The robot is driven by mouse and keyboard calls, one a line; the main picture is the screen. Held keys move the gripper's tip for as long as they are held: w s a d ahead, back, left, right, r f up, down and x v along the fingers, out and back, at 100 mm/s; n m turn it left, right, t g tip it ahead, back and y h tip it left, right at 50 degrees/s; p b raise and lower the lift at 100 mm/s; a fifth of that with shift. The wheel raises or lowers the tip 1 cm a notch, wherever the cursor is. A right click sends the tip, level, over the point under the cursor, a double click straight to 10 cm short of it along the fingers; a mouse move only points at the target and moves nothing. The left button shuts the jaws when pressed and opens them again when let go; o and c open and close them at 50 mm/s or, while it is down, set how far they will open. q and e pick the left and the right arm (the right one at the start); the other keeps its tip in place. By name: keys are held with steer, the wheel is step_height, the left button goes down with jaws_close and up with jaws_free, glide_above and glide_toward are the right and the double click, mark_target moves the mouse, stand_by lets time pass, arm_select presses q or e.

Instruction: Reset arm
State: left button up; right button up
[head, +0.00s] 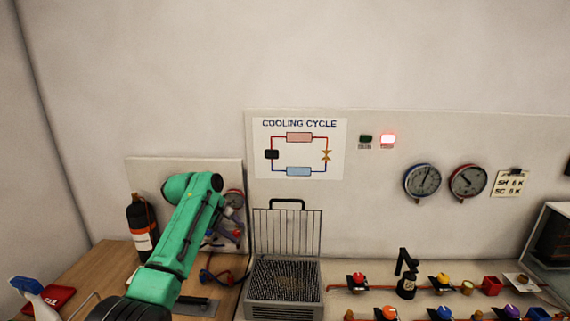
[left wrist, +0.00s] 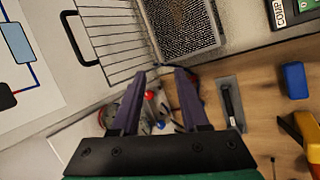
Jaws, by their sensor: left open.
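My left arm (head: 178,245) rises green from the bottom left of the head view, bent at the top in front of the wall panel. My left gripper (left wrist: 160,73) shows in the left wrist view with its two purple fingers apart. No object is held between the fingers. Behind and between them are a gauge with red and blue knobs (left wrist: 158,124), partly hidden by the fingers. My right gripper is in neither view.
A black cylinder (head: 142,225) stands left. A trowel-like tool (left wrist: 231,104) lies on the wooden bench (head: 85,270). Valves (head: 357,280) line the right bench; two gauges (head: 422,181) hang above.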

arm_select(q)
steer(key=s+a+f+m+g+y, duration=0.15)
steer(key=s+f+m, duration=0.25)
steer(key=s+f, duration=0.55)
steer(key=s+a+f+m+t+y, duration=0.1)
steer(key=s+a+f+m, duration=0.25)
steer(key=s+f, duration=0.65)
steer(key=s+a+m+g+y, duration=0.15)
steer(key=s+m, duration=0.25)
steer(key=s, duration=0.6)
steer(key=s+a+m, duration=0.3)
steer(key=s, duration=0.7)
steer(key=s+f+g+b, duration=0.15)
steer(key=f+b, duration=0.25)
steer(key=f, duration=1.3)
steer(key=s+f+b, duration=0.3)
steer(key=f+b, duration=0.1)
steer(key=f, duration=1.3)
steer(key=s+a+f+b, duration=0.2)
steer(key=s+f+b, duration=0.1)
steer(key=s+f, duration=1.2)
steer(key=shift+a+f+m+g+b, duration=0.35)
steer(key=shift+m, duration=0.1)
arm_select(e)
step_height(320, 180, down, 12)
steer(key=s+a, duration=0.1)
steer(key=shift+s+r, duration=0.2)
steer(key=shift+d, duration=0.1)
